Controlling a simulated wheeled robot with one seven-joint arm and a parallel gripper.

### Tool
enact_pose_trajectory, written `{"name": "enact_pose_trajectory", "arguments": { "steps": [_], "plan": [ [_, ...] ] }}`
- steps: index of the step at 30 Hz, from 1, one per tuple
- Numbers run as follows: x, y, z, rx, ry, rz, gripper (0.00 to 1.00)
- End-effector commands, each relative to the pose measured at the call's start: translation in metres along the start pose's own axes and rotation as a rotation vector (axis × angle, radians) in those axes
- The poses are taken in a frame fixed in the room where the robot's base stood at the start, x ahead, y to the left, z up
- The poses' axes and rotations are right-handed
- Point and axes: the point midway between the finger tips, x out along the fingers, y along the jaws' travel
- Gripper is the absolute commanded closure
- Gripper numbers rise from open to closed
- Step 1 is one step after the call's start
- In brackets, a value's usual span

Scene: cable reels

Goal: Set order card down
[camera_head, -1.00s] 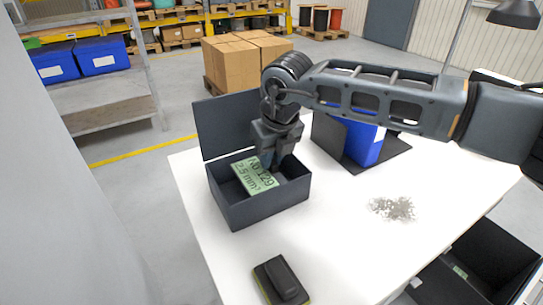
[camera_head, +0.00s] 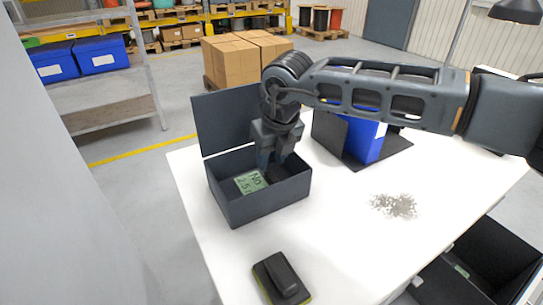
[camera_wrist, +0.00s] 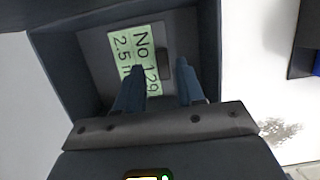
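The order card (camera_head: 250,183) is light green with dark lettering, "No 129" and "2.5". It lies inside the dark open box (camera_head: 262,207), and it also shows in the wrist view (camera_wrist: 122,50) on the box floor. A small dark block (camera_wrist: 160,68) sits at the card's right part. My gripper (camera_head: 274,165) reaches down into the box above the card. In the wrist view its two blue-grey fingers (camera_wrist: 160,88) stand apart, with a gap on either side of the block. Part of the card is hidden behind the fingers.
The box's raised lid (camera_head: 222,122) stands at its back left. A black and green device (camera_head: 282,278) lies at the front of the white table (camera_head: 335,235). A blue binder-like thing (camera_head: 367,142) stands behind my arm. Grey specks (camera_head: 394,205) lie at the right.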

Motion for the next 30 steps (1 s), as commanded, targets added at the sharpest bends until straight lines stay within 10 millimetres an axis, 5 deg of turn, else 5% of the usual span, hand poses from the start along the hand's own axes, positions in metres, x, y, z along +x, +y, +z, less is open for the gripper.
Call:
{"name": "enact_pose_trajectory", "arguments": {
  "steps": [17, 30],
  "plan": [
    [-0.018, 0.0, 0.005, 0.001, 0.0, 0.001, 0.56],
    [-0.104, 0.0, 0.004, -0.001, -0.001, 0.0, 0.56]
  ]
}}
